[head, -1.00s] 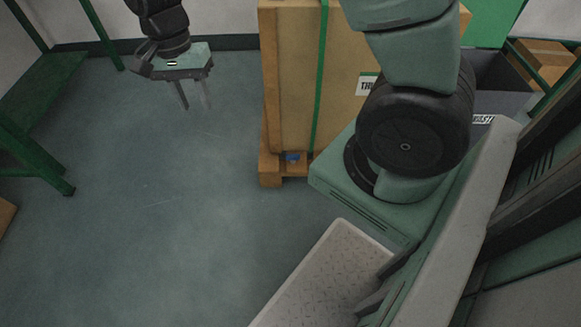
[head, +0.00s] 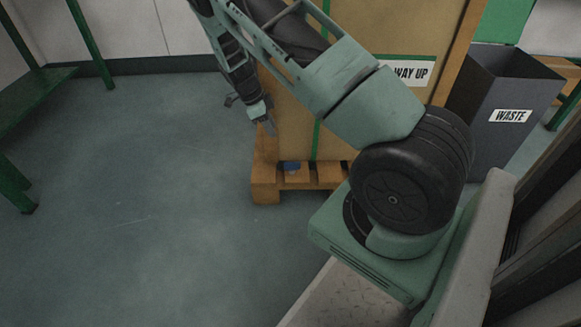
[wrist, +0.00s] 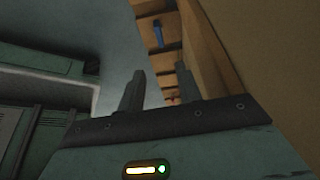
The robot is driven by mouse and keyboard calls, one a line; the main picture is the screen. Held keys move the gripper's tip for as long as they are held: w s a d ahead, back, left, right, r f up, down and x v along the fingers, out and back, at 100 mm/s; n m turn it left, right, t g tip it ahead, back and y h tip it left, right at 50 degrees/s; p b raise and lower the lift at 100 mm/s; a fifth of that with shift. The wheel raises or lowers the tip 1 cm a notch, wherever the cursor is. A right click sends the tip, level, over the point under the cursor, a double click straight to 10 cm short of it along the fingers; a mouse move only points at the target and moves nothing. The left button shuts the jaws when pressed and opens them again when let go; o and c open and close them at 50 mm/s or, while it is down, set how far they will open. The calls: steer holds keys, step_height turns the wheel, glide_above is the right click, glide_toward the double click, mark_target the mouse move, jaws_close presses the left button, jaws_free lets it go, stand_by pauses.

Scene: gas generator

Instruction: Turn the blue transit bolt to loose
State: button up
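The blue transit bolt (head: 291,166) shows as a small blue piece low at the base of the crate, by the wooden pallet. In the wrist view the blue bolt (wrist: 158,34) is a short blue bar on the wooden pallet side, beyond the fingertips and apart from them. My gripper (head: 268,127) hangs at the crate's left edge, above and left of the bolt in the head view. In the wrist view my gripper (wrist: 158,82) has its two fingers spread with nothing between them. The bolt's exact turn position is too small to read.
The tall cardboard crate (head: 335,135) stands on the wooden pallet (head: 264,182). A grey waste bin (head: 490,100) stands to its right. A green bench (head: 35,98) is at the far left. The floor left of the pallet is clear.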

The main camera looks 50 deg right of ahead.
mark_target(292, 163)
steer(key=b+x, duration=0.8)
steer(key=x, duration=0.8)
steer(key=shift+s+f, duration=0.1)
steer(key=shift+f, duration=0.35)
steer(key=shift+c, duration=0.3)
jaws_close()
